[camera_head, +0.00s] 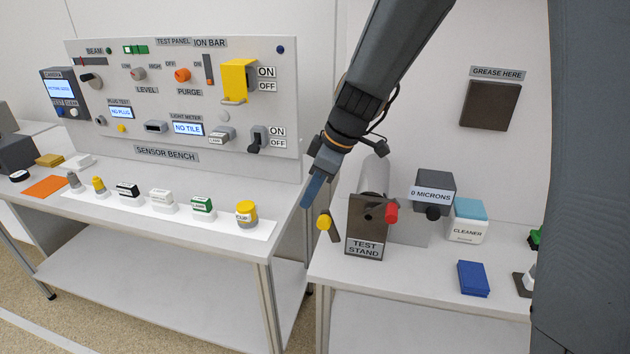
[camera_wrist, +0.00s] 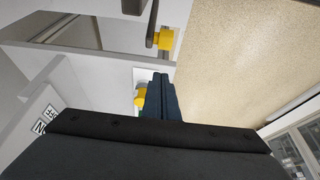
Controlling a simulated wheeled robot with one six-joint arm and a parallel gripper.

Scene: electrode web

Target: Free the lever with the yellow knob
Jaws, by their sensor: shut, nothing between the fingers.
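The lever with the yellow knob is on the left side of the dark test stand (camera_head: 366,222), at the left end of the right-hand table. Its yellow knob (camera_head: 324,222) sits on a short dark bar (camera_head: 335,234). In the wrist view the knob (camera_wrist: 165,40) and bar (camera_wrist: 152,25) show at the top, beyond the fingertips. My gripper (camera_head: 306,204) has blue fingers pressed together, pointing down, left of and slightly above the knob in the head view. The fingers (camera_wrist: 161,78) are empty and appear apart from the knob. What holds the lever cannot be told.
The sensor bench (camera_head: 225,250) with a yellow cup (camera_head: 246,214) is left, across a gap.

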